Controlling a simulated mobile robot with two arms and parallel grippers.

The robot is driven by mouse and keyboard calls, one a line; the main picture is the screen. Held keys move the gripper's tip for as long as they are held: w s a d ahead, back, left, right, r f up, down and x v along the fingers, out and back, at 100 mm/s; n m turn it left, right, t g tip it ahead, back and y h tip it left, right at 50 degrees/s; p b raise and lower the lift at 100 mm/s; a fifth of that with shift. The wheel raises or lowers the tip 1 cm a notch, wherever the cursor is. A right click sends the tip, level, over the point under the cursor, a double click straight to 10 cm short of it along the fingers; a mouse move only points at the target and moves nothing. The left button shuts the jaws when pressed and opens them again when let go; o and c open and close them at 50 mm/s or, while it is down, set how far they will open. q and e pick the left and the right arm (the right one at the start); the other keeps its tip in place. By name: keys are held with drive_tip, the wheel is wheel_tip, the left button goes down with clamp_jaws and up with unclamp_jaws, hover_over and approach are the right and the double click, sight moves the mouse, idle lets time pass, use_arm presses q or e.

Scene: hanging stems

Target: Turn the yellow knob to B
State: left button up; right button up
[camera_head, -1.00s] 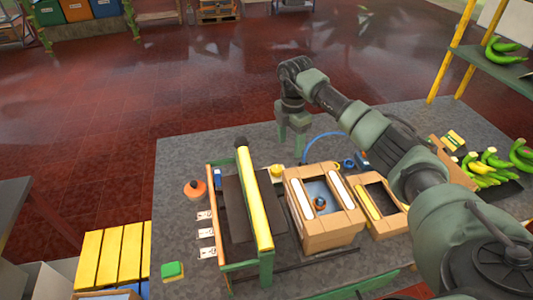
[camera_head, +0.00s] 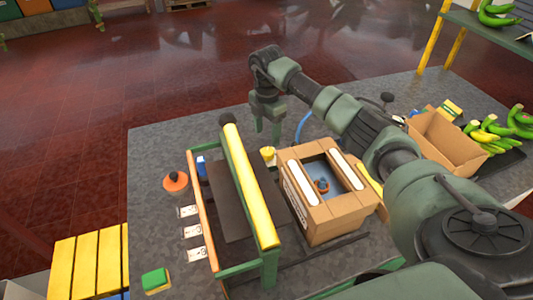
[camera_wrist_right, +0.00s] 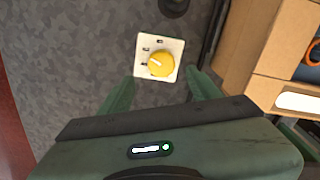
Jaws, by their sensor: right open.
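The yellow knob (camera_wrist_right: 161,64) sits on a small white square plate (camera_wrist_right: 142,42) with dark marks around it, which lies on the grey table. A light pointer line on the knob is seen in the right wrist view, but the letters are too small to read. In the head view the knob (camera_head: 268,153) is beside the cardboard box, just below my right gripper. My right gripper (camera_head: 266,126) is open and empty, pointing down above the knob. In the wrist view its fingers (camera_wrist_right: 158,92) stand either side and short of the knob, not touching it. My left gripper is not in view.
A cardboard box (camera_head: 335,218) stands right of the knob. A green frame with a yellow bar (camera_head: 249,190) stands to its left. An orange-based thing (camera_head: 175,183), a green block (camera_head: 156,280), an open carton (camera_head: 450,140) and bananas (camera_head: 485,136) are also on the table.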

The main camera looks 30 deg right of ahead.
sight(267, 151)
drive_tip(key=shift+s+f, duration=0.1)
drive_tip(key=shift+f, duration=0.35)
wheel_tip(267, 151, down, 6)
drive_tip(key=shift+f+p, duration=0.15)
drive_tip(key=shift+p, duration=0.85)
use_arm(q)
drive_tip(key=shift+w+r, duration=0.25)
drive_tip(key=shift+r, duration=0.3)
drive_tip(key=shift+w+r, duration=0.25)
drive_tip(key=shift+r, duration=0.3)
use_arm(e)
drive_tip(key=shift+s, duration=0.1)
drive_tip(key=c, duration=1.4)
